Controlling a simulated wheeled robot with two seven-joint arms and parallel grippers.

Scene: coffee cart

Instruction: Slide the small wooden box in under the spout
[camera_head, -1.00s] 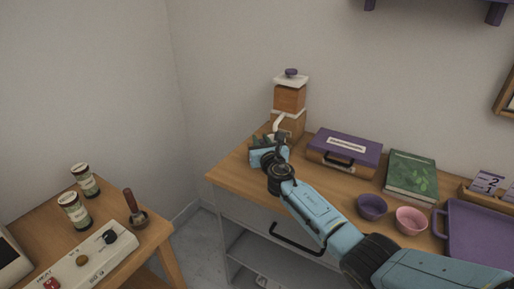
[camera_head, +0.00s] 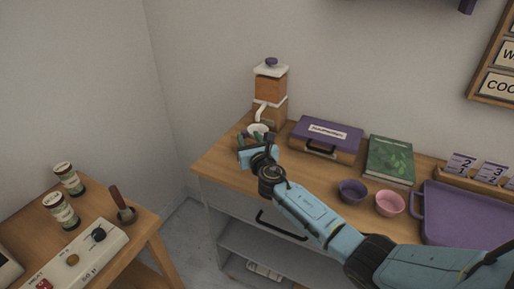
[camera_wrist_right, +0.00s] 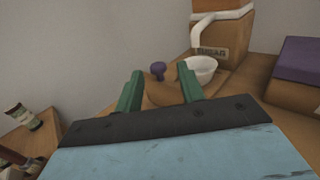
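The wooden dispenser (camera_head: 271,88) with a white spout (camera_head: 261,112) stands at the back left of the cart; the spout also shows in the right wrist view (camera_wrist_right: 197,30). A white cup (camera_wrist_right: 201,68) stands below the spout. My right gripper (camera_head: 257,139) is in front of the dispenser, just left of the cup. In the right wrist view its green fingers (camera_wrist_right: 160,84) are apart. A brown wooden shape (camera_wrist_right: 163,95), possibly the small box, shows between them, with a purple knob (camera_wrist_right: 158,70) just beyond. Whether the fingers touch it is unclear. My left gripper is out of view.
A purple-topped case (camera_head: 326,137), a green book (camera_head: 390,160), a purple bowl (camera_head: 352,191), a pink bowl (camera_head: 390,204) and a purple tray (camera_head: 465,218) are to the right. A side table (camera_head: 140,222) with two jars stands at left.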

